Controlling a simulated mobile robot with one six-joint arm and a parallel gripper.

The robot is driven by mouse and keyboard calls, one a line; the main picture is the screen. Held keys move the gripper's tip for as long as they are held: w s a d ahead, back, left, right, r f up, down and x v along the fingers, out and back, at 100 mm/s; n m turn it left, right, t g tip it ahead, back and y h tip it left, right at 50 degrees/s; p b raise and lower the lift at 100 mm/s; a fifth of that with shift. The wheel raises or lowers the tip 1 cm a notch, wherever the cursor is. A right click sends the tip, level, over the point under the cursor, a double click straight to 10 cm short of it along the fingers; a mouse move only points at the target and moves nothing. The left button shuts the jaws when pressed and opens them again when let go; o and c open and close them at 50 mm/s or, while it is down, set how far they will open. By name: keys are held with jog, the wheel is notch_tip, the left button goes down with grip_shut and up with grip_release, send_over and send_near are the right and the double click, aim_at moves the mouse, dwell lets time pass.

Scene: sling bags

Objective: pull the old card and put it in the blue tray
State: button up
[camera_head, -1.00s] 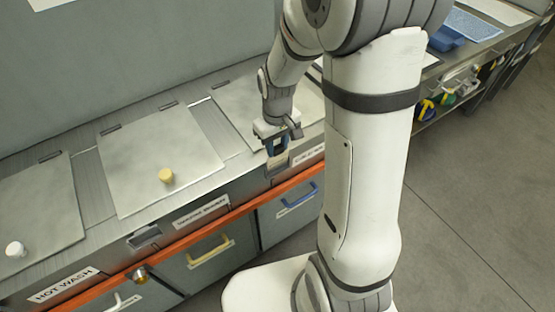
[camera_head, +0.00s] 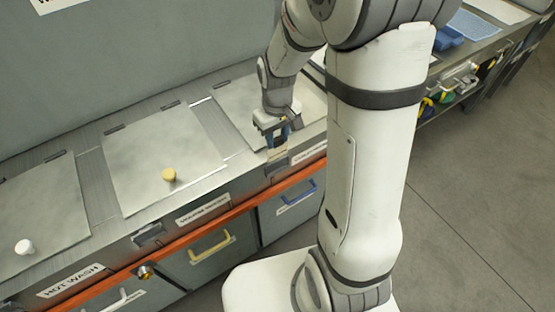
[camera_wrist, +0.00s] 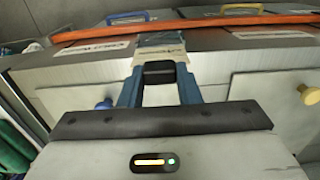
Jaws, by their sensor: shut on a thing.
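My gripper (camera_head: 277,142) is at the front edge of the steel counter, by the right-hand lid. Its blue fingers (camera_wrist: 159,88) are shut on a pale card (camera_wrist: 160,52) at a holder (camera_wrist: 163,38) on the counter front. The card also shows as a small cream patch below the fingers in the head view (camera_head: 278,156). I cannot tell how far the card sits in the holder, and its print is not readable. A blue tray-like object (camera_head: 447,39) stands at the far right end of the counter, partly hidden by my arm.
An orange rail (camera_head: 184,223) runs along the counter front. Below it are drawers with white, yellow (camera_head: 211,246) and blue (camera_head: 297,196) handles. Lids with a white knob (camera_head: 24,247) and a yellow knob (camera_head: 169,175) lie left. An empty-looking holder (camera_head: 149,235) is at the middle lid.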

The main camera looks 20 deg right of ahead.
jog(key=shift+r, duration=0.1)
jog(key=shift+r+p, duration=1.45)
jog(key=shift+r, duration=0.5)
